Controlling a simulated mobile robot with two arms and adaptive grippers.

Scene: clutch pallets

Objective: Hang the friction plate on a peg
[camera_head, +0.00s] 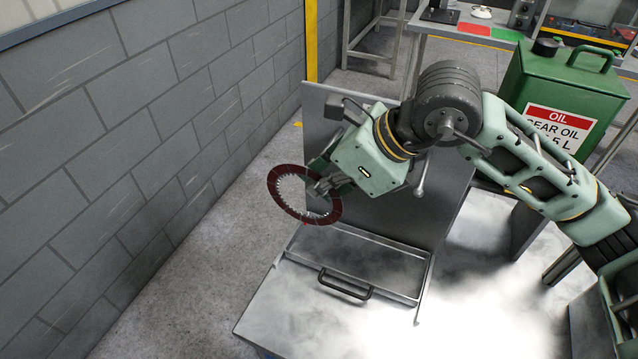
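The friction plate (278,204) is a dark red ring with a toothed inner edge, left of center in the head view. My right gripper (322,186) is shut on the ring's right side and holds it tilted in the air, in front of the upright grey panel (384,218). A short light-grey rod that looks like a peg (421,178) sticks out from the panel to the right of my gripper, partly behind my arm. The plate is apart from this rod. Other pegs may be hidden behind my arm. My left gripper is not in view.
A metal tray with a black handle (345,289) lies below the panel on a shiny surface. A green gear oil can (567,88) stands at the right behind my arm. A grey block wall (130,140) runs along the left. Floor between wall and panel is clear.

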